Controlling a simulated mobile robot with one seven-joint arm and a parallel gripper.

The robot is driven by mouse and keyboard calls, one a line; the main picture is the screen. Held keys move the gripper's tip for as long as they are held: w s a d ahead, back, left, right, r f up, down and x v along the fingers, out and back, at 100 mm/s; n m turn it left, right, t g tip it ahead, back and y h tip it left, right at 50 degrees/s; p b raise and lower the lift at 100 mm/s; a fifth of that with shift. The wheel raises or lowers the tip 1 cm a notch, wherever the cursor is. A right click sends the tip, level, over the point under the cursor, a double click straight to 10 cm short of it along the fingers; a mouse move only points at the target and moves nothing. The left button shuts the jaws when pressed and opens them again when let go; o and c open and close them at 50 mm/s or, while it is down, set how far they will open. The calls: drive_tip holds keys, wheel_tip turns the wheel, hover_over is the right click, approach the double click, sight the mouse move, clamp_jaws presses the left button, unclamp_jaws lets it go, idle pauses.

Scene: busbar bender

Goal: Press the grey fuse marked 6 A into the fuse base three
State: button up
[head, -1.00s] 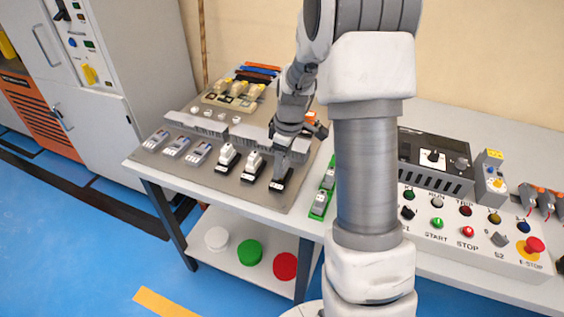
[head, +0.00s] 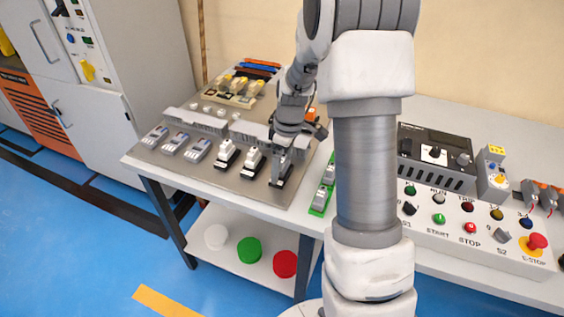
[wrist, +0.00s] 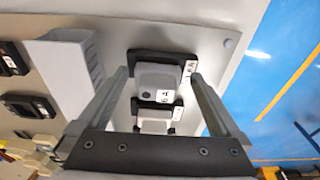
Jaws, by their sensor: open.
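The grey fuse marked 6 A (wrist: 157,82) sits at a black fuse base (wrist: 150,56) in the wrist view. How deep it sits cannot be told. In the head view this black base (head: 279,183) is the rightmost of three in the front row, and my gripper (head: 283,168) is over it, hiding most of the fuse. In the wrist view my gripper (wrist: 161,78) is open, with one finger on each side of the fuse and visible gaps. A neighbouring fuse (wrist: 153,127) in its own black base shows nearer the palm.
Two white fuses (head: 227,150) (head: 252,160) stand in black bases to the left. A long grey duct (head: 205,121) runs behind the row. Green-based devices (head: 321,196) are close on the right, and the control panel (head: 450,222) is farther right.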

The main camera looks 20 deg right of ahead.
wheel_tip(320, 180, up, 17)
drive_tip(key=s+d+p, duration=0.1)
drive_tip(key=p, duration=0.2)
drive_tip(key=shift+s+d+r, duration=0.2)
drive_tip(key=shift+d, duration=0.1)
